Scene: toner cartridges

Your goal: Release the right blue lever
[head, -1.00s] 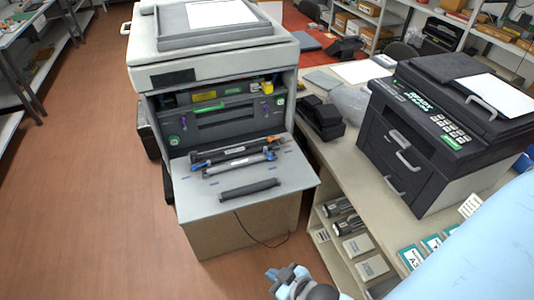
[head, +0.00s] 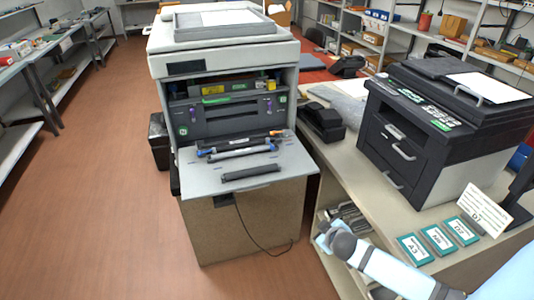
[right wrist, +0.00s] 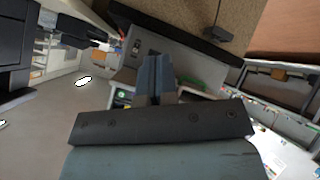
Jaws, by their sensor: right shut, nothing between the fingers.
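The large printer (head: 235,52) stands with its front open. On its fold-out shelf (head: 222,184) lie dark cartridge units with small blue end parts: one at the left (head: 203,153) and one at the right, the right blue lever (head: 272,144). It is too small to tell how the lever is set. My right gripper (head: 322,236) is shut and empty, low in front of the side table, well apart from the lever. Its closed fingers also show in the right wrist view (right wrist: 155,78). My left gripper is not in view.
A loose black roller (head: 250,172) lies on the front of the shelf. A cable hangs below the shelf. The floor to the left is clear.

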